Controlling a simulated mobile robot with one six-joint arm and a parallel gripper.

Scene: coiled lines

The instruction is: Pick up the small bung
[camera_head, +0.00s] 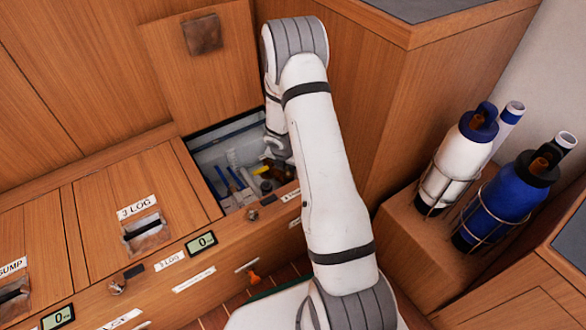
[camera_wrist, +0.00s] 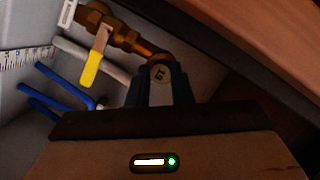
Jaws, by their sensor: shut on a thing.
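In the wrist view, my gripper (camera_wrist: 161,80) has its two dark fingers closed on a small round brownish piece, the small bung (camera_wrist: 161,72). Its end face carries a dark mark. The fingers hide its sides, and I cannot tell whether it is clear of what lies behind it. In the head view, my arm reaches down into the open locker (camera_head: 207,150), and the arm hides most of the gripper and the bung.
A brass fitting (camera_wrist: 124,38) with a yellow-handled valve (camera_wrist: 92,68) lies close to the fingers. Blue hooked rods (camera_wrist: 62,88) and a measuring scale (camera_wrist: 22,57) are left of it. The raised locker lid (camera_head: 205,75) stands behind. Racked bottles (camera_head: 508,200) stand at right.

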